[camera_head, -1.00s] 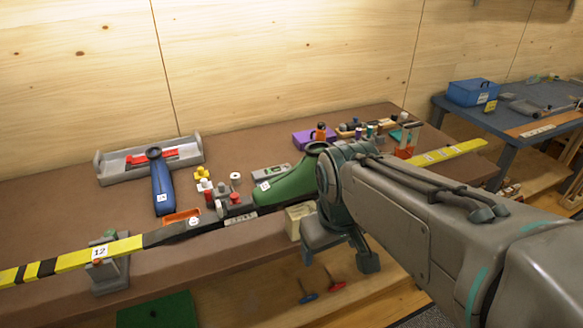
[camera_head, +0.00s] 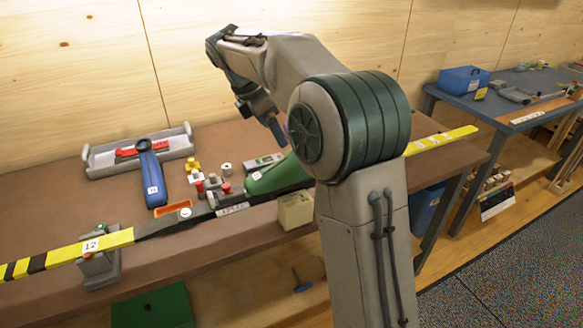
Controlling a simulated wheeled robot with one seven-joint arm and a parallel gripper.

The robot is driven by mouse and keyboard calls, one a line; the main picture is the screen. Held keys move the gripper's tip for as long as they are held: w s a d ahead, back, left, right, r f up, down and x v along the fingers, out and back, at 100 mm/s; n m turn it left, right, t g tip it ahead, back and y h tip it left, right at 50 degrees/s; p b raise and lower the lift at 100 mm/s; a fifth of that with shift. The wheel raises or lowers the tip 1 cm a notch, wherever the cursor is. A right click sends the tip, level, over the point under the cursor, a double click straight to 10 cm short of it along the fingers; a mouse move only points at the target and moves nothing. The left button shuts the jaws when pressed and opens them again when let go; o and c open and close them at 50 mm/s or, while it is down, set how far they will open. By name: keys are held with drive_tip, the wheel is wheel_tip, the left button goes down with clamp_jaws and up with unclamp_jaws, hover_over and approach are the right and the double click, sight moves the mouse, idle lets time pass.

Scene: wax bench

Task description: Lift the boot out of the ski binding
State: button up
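The green boot (camera_head: 278,178) lies along the dark middle of the ski, its tapered end pointing left and a white label on it. My arm hides its right part. The ski has a yellow and black striped end (camera_head: 60,256) at left and a yellow end (camera_head: 440,140) at right. Grey binding parts with red and white knobs (camera_head: 220,195) sit just left of the boot; any binding part behind my arm is hidden. My gripper (camera_head: 272,132) hangs above and behind the boot, apart from it as far as I can see. Its fingers are too small and edge-on to judge.
A long blue item (camera_head: 153,180) leans on a grey tray (camera_head: 105,170). An orange tray (camera_head: 173,209), yellow and white small parts and a cream block (camera_head: 295,211) lie nearby. A grey clamp (camera_head: 100,268) supports the ski's left end. A second bench (camera_head: 505,105) stands at right.

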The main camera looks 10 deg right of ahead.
sight(285, 163)
drive_tip(key=x, duration=1.3)
drive_tip(key=shift+d+f, duration=0.2)
drive_tip(key=c, duration=1.1)
drive_tip(key=shift+c, duration=0.3)
drive_tip(key=shift+r, duration=0.15)
